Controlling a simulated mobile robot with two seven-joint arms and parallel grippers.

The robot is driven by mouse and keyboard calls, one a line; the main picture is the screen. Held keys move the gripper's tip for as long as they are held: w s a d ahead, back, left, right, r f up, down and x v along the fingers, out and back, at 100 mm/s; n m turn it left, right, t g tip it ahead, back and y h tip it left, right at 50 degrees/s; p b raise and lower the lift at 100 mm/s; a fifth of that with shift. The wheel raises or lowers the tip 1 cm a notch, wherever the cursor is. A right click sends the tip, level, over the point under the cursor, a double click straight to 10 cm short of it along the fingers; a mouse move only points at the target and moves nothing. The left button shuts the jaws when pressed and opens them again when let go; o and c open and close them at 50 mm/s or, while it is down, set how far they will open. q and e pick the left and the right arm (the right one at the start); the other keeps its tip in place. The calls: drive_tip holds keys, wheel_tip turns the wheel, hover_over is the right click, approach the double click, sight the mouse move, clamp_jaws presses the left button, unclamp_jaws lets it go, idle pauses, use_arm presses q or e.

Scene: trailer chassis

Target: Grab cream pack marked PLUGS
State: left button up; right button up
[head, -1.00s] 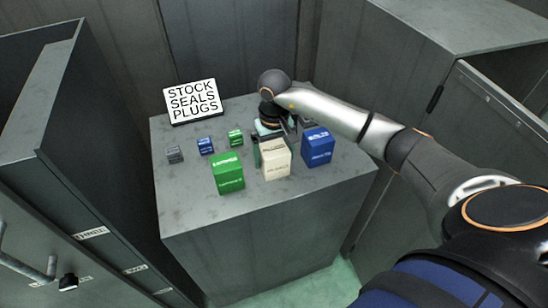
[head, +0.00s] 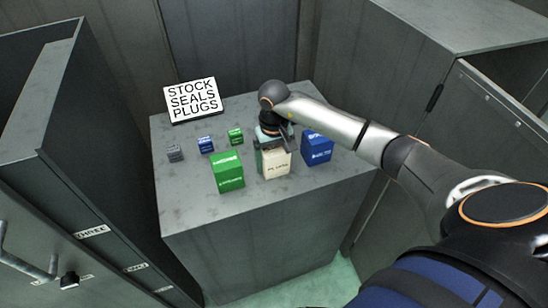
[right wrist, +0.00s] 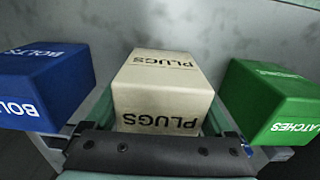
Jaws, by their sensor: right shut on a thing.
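The cream pack marked PLUGS (head: 277,163) stands upright on the grey cabinet top in the head view, between a green pack and a blue pack. In the right wrist view the cream pack (right wrist: 163,88) fills the middle, its PLUGS lettering readable on two faces. My right gripper (head: 272,148) is over the cream pack and shut on it, with a finger along its left side. The gripper and wrist hide the pack's upper back part in the head view. My left gripper is not in view.
A green LATCHES pack (head: 227,173) stands close on the left and a blue BOLTS pack (head: 318,148) close on the right. Small grey (head: 175,153), blue (head: 206,145) and green (head: 236,136) boxes sit behind, near a STOCK SEALS PLUGS sign (head: 193,100). The cabinet top's (head: 190,205) front left is clear.

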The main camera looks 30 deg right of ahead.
drive_tip(key=shift+c, duration=1.9)
drive_tip(key=shift+r, duration=0.15)
